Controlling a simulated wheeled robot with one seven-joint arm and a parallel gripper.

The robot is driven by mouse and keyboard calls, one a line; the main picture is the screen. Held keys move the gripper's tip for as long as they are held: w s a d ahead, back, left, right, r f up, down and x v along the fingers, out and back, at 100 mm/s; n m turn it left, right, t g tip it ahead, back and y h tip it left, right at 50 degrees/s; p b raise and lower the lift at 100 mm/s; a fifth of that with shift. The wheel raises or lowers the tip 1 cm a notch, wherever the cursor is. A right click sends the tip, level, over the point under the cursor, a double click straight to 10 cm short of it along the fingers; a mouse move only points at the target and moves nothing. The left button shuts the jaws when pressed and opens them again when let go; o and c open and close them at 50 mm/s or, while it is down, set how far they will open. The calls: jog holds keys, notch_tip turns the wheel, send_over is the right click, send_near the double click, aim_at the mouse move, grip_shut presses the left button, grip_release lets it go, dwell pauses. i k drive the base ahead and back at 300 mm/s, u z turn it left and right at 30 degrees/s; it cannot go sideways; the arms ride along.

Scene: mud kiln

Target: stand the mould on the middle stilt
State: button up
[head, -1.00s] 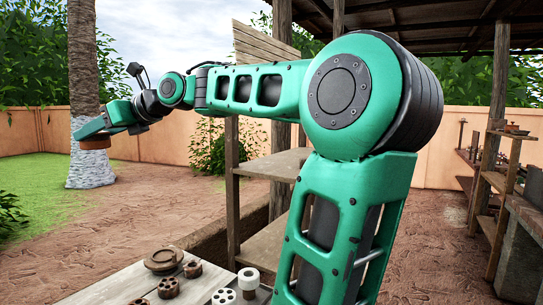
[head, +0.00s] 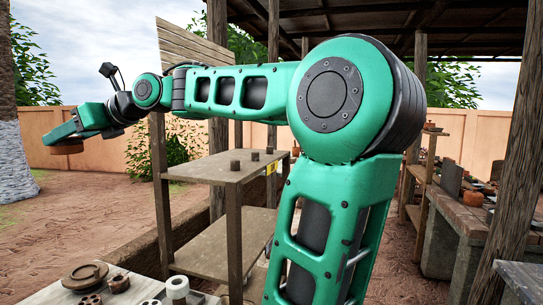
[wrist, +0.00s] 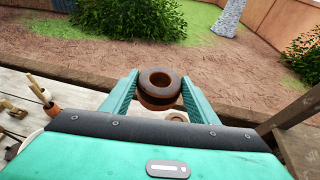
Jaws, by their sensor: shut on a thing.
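The mould (wrist: 160,104) is a dark reddish-brown round piece with a hole in its top. It sits between the two green fingers of my gripper (wrist: 160,92) in the wrist view, and the fingers are shut on it. In the head view the mould (head: 67,149) hangs level under my gripper (head: 68,139) at the far left, in the air. Three short dark stilts stand in a row on the upper shelf board, running away from me: the near one (head: 235,165), the middle stilt (head: 255,156) and the far one (head: 269,150). My gripper is well left of them.
The wooden shelf (head: 205,172) has upright posts and a lower board (head: 222,250). A work table (head: 130,290) at bottom left carries a round brown piece (head: 85,274), a white cylinder (head: 177,287) and small wheels. A brick bench (head: 450,215) stands right.

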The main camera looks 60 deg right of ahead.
aim_at(253, 154)
jog(key=z, duration=0.4)
jog(key=i, duration=0.1)
jog(key=z, duration=2.5)
jog(key=i, duration=1.9)
jog(key=u, duration=2.15)
